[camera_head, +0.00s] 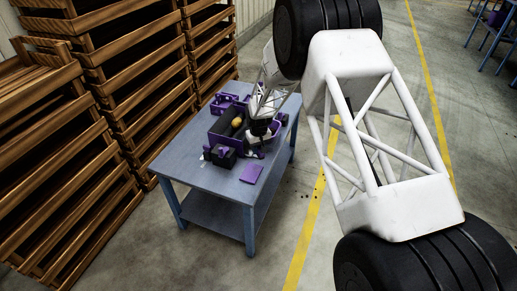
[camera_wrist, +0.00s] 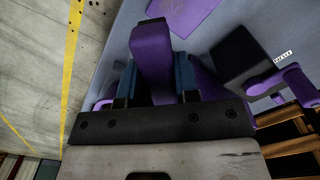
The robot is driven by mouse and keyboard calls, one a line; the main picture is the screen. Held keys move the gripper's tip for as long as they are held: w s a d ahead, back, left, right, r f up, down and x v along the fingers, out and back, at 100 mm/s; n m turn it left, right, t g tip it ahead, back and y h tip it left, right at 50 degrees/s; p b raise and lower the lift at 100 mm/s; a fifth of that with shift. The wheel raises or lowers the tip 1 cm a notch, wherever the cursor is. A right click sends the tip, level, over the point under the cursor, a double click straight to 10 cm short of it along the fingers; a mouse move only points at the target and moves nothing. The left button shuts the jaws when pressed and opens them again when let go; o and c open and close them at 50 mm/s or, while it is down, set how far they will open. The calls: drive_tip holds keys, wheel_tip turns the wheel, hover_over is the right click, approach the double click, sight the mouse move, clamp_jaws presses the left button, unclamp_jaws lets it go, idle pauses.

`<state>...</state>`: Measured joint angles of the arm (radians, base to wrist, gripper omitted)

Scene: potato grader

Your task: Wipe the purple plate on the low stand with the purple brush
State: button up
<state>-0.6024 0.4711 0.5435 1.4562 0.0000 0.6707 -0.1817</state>
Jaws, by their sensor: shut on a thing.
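My gripper (camera_wrist: 155,78) is shut on a purple block-shaped piece, which looks like the purple brush (camera_wrist: 152,48); its far end has a dark edge. In the head view my gripper (camera_head: 258,138) is over the right side of the table, and the held brush is mostly hidden there. A flat purple square, which looks like the plate (camera_head: 251,174), lies near the table's front right edge. It also shows at the top of the wrist view (camera_wrist: 184,14), apart from the brush. I cannot make out a low stand under it.
A blue-grey table (camera_head: 188,168) carries a purple crate (camera_head: 218,136) with a yellowish potato (camera_head: 237,122). A black box (camera_wrist: 247,58) with purple parts stands left of the plate in the head view. Tall wooden crate stacks (camera_head: 90,100) stand to the left.

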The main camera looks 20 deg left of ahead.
sight(258, 166)
drive_tip(key=shift+f, duration=3.8)
drive_tip(key=shift+s, duration=0.3)
drive_tip(key=shift+c, duration=0.2)
drive_tip(key=shift+s+f, duration=0.15)
drive_tip(key=shift+s, duration=0.65)
drive_tip(key=shift+c, duration=0.3)
drive_tip(key=shift+s+f, duration=0.1)
drive_tip(key=shift+s, duration=0.65)
drive_tip(key=shift+w+f, duration=0.1)
drive_tip(key=shift+w, duration=0.35)
drive_tip(key=shift+w+r, duration=0.25)
drive_tip(key=shift+w, duration=0.5)
drive_tip(key=shift+w+f, duration=0.2)
drive_tip(key=shift+w, duration=0.15)
drive_tip(key=r, duration=0.3)
drive_tip(key=shift+w+r, duration=0.2)
drive_tip(key=shift+w, duration=0.1)
drive_tip(key=shift+r, duration=2.5)
